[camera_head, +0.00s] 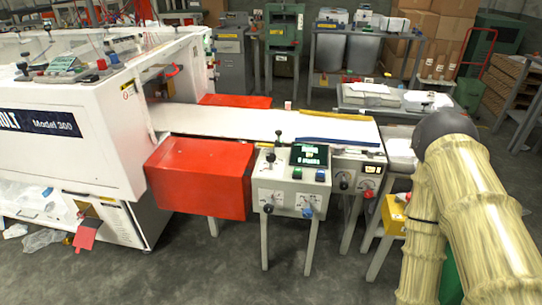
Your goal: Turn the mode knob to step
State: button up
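A light grey control box (293,183) stands on legs at the end of the white machine's feed table. My arm, in a pale yellow ribbed cover, fills the right side; my gripper is not in view.
A red box-shaped cover (200,178) juts out left of the control box. A small lit screen (309,155) and black levers are on top of the box. A yellow box (394,214) stands between the panel and my arm. The floor in front is clear.

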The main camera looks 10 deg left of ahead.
aim_at(270, 158)
jog(key=k, duration=0.6)
jog(key=u, duration=0.65)
jog(key=i, duration=1.6)
jog(key=z, duration=0.65)
